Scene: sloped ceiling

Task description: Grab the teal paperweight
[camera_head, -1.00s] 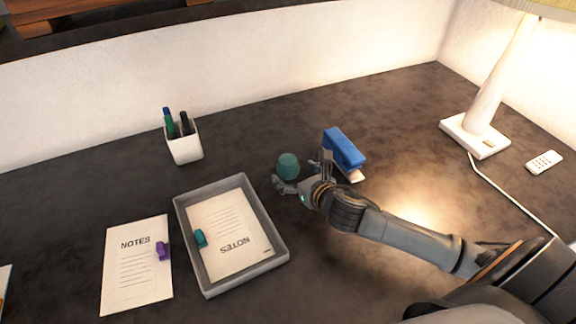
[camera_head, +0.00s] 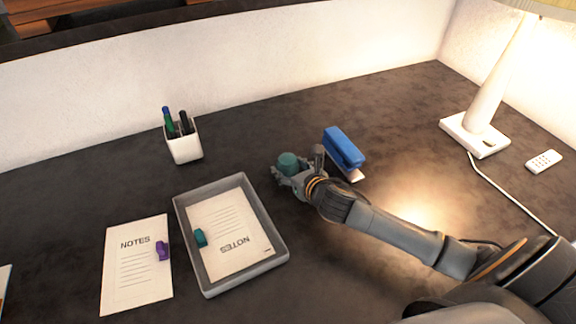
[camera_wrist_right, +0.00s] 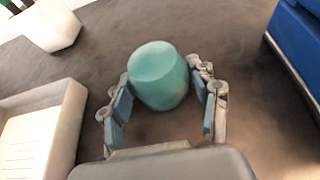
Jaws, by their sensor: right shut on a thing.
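The teal paperweight (camera_head: 288,161) is a small rounded block with a flat top, on the dark desk between the tray and the blue stapler. It also shows in the right wrist view (camera_wrist_right: 158,75), between the two fingers. My right gripper (camera_head: 297,167) is shut on it, with one finger on each side; in the wrist view the gripper (camera_wrist_right: 163,88) shows the paperweight's top clear of the fingers. In the head view, the gripper hides the paperweight's lower part. My left gripper is not in view.
A blue stapler (camera_head: 343,147) stands close to the right of the gripper. A grey tray (camera_head: 267,215) with a notes sheet and teal clip lies front left. A white pen cup (camera_head: 185,149) stands behind left. A lamp (camera_head: 490,90) and remote (camera_head: 543,161) are at right.

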